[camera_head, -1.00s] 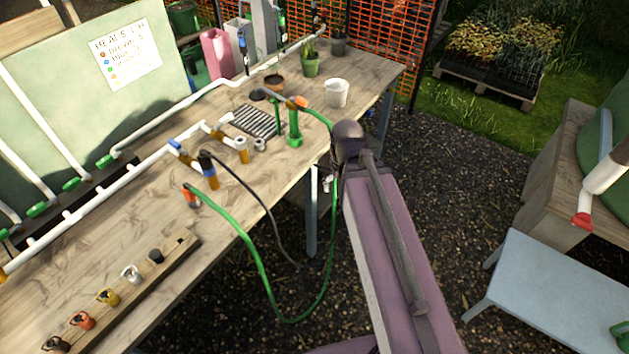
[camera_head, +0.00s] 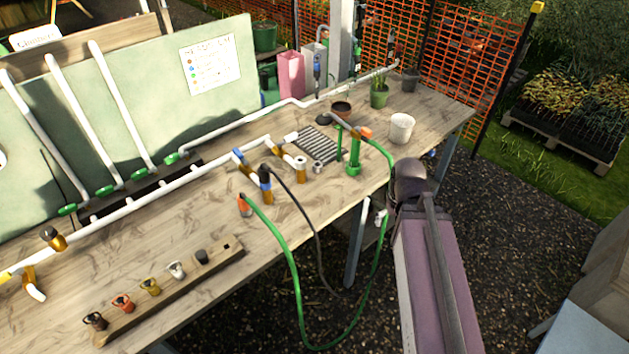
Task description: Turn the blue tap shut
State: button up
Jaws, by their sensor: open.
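A blue fitting (camera_head: 238,156) sits on the white pipe branch in the middle of the bench, and looks like a tap handle. A second fitting with a blue band (camera_head: 265,173) stands just right of it, with a black hose on its top. A blue part (camera_head: 317,66) also shows on an upright at the back of the bench. I cannot tell from here which one is the blue tap or how its handle is turned. My gripper is not in view; only my purple arm link and its dark joint show at the right, beyond the bench's front edge.
The wooden bench (camera_head: 205,225) carries a white pipe run, a green pump-like stand (camera_head: 354,152) and a white pot (camera_head: 402,128). A green hose (camera_head: 290,262) and a black hose hang over the front edge. A rack of coloured caps (camera_head: 190,285) lies along that edge.

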aim_at(236, 151)
jog(key=k, duration=1.3)
jog(key=u, duration=0.5)
jog(key=i, duration=1.25)
jog(key=z, duration=0.15)
